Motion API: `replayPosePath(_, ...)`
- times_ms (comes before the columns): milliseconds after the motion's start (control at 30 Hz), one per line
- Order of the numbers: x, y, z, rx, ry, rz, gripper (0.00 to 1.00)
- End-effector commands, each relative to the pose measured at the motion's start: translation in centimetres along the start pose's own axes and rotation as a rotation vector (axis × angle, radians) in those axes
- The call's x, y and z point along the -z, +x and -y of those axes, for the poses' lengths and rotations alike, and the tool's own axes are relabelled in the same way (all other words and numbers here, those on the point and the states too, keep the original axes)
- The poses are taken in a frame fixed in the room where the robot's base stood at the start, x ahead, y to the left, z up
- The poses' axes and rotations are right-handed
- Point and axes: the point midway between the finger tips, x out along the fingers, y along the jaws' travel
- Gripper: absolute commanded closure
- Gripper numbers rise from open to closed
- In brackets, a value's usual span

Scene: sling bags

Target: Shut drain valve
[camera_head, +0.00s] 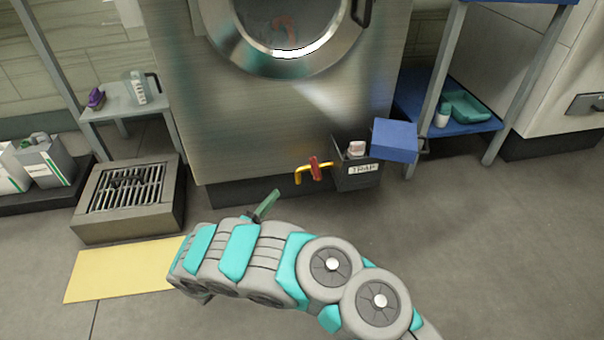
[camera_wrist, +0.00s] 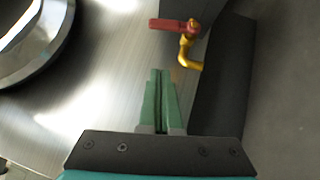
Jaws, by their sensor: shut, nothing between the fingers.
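The drain valve has a red handle (camera_head: 315,168) on a yellow pipe (camera_head: 300,176), low on the front of the steel machine (camera_head: 250,130), just left of a dark box labelled TRAP (camera_head: 358,178). In the head view the handle stands roughly upright, crossing the pipe. In the wrist view the red handle (camera_wrist: 170,25) and bent yellow pipe (camera_wrist: 188,52) are beyond the fingertips. My gripper (camera_head: 274,194) has its green fingers together and empty, apart from the valve, to its lower left in the head view. The fingers also show in the wrist view (camera_wrist: 160,75).
A blue block-like piece (camera_head: 395,140) adjoins the trap box on the right. A floor drain grate (camera_head: 128,187) and a yellow mat (camera_head: 118,270) lie at left. A blue-shelved rack (camera_head: 440,108) stands right. The floor before the machine's right side is clear.

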Motion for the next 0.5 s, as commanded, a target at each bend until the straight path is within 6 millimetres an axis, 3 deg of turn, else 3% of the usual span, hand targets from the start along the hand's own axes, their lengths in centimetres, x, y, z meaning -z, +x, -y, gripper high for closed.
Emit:
replayPosePath(167,0.0,1.8,-0.1,-0.003,-0.001,0.0,1.0)
replayPosePath(500,-0.2,8.5,0.0,-0.001,-0.001,0.005,1.0)
